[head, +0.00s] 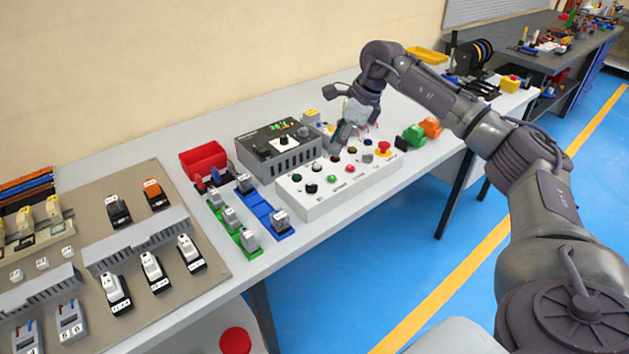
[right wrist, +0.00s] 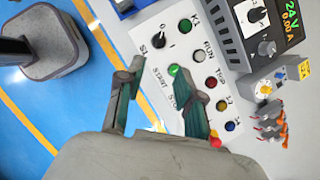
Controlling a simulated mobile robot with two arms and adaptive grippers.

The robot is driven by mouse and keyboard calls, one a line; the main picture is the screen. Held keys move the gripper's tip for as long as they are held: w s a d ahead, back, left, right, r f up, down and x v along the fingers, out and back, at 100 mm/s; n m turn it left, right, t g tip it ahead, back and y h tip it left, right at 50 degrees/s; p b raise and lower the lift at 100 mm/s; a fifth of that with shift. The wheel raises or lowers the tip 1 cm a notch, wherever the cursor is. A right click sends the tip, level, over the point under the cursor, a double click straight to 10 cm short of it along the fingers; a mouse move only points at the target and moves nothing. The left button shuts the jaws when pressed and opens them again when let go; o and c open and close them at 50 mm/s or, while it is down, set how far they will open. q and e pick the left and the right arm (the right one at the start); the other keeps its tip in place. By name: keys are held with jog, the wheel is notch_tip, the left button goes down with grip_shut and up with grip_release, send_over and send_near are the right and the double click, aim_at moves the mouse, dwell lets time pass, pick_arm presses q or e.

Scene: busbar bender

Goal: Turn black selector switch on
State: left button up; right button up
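The black selector switch (head: 311,189) sits at the near left corner of the white control panel (head: 320,205). In the right wrist view the selector knob (right wrist: 163,40) shows beyond my fingertips, beside the green START button (right wrist: 173,70). I cannot surely tell its setting. My right gripper (head: 342,132) is above the back middle of the panel, pointing down. In the right wrist view my right gripper (right wrist: 158,82) has its two fingers apart with nothing between them, clear of the selector. My left gripper is not in view.
A red emergency stop (head: 383,148) and several buttons share the panel. A power supply (head: 280,150) with a green display stands behind it. A red bin (head: 203,160) and several terminal blocks are to the left. Green (head: 414,134) and orange (head: 430,127) parts lie to the right.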

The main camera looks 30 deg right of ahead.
aim_at(312, 185)
jog(key=p+x, duration=0.1)
jog(key=x, duration=1.2)
jog(key=shift+w+a+f+p, duration=0.2)
jog(key=shift+p, duration=0.1)
grip_shut()
